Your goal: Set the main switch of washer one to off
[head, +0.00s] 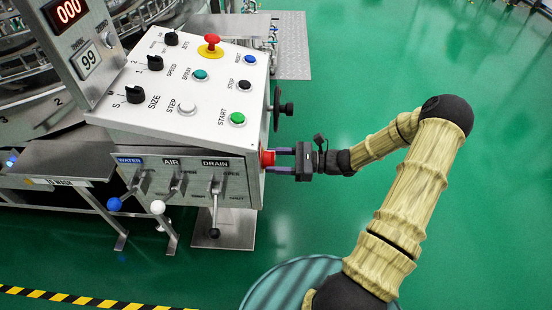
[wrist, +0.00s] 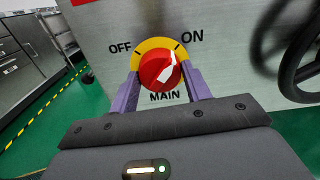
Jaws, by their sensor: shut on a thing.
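The main switch (wrist: 154,72) is a red round knob on a yellow plate, labelled MAIN, with OFF at upper left and ON at upper right. Its white pointer slants up and right, toward the ON side. In the head view the switch (head: 267,158) sticks out from the right side of the control cabinet (head: 246,182). My gripper (head: 278,161) reaches it from the right. In the wrist view its purple fingers (wrist: 160,82) are shut on the knob, one on each side.
A black handwheel (head: 280,108) stands out from the same cabinet side, close beyond my gripper. The top panel holds a red emergency button (head: 211,43) and several knobs and buttons. Three valve levers, including the drain lever (head: 215,205), hang in front. Green floor is open to the right.

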